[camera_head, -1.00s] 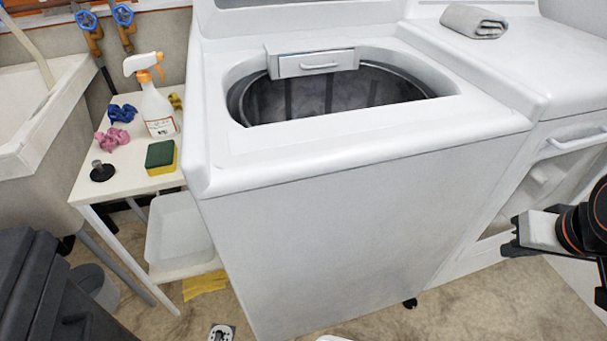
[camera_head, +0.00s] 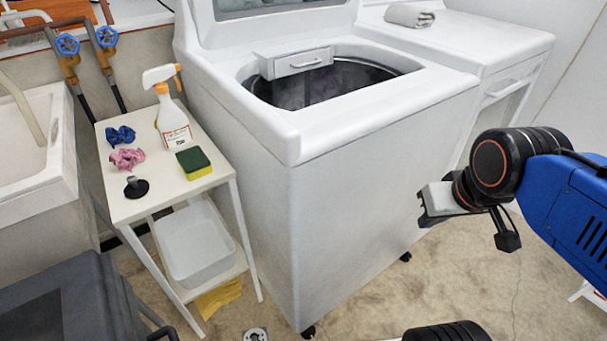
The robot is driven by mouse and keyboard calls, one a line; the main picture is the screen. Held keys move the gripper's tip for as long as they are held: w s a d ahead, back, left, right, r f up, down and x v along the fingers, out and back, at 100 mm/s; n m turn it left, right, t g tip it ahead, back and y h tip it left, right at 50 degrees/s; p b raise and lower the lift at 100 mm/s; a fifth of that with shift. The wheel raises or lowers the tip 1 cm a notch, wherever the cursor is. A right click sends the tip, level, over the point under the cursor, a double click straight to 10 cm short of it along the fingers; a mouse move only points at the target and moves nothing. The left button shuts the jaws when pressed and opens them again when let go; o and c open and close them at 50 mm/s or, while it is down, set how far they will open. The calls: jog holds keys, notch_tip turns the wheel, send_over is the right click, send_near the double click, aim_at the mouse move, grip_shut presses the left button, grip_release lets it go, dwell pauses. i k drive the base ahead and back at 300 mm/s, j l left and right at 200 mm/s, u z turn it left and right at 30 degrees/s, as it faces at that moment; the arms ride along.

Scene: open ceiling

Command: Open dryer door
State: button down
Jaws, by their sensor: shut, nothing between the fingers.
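The white dryer (camera_head: 480,42) stands at the back right, beside the washer. A bar handle (camera_head: 503,90) shows on its upper front. Most of its front is cut off by the view angle and hidden behind the washer and my arm, so I cannot tell how far its door stands open or shut. My gripper (camera_head: 425,207) is shut and empty. It hangs in front of the washer's right side in the picture, apart from the dryer handle.
A white top-load washer (camera_head: 375,160) with an open lid fills the middle. A small white table (camera_head: 160,192) holds a spray bottle (camera_head: 172,108) and a sponge (camera_head: 194,160). A folded towel (camera_head: 409,16) lies on the dryer. Bare floor (camera_head: 375,295) lies in front.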

aim_at(502, 100)
jog(key=k+j, duration=0.15)
jog(key=k, duration=0.35)
jog(key=k+j, duration=0.15)
jog(key=k, duration=0.35)
jog(key=z, duration=0.35)
jog(key=i+l+z, duration=0.15)
jog(key=i+z, duration=0.55)
jog(key=z, duration=0.15)
jog(key=i+j+z, duration=0.1)
jog(key=i, duration=0.8)
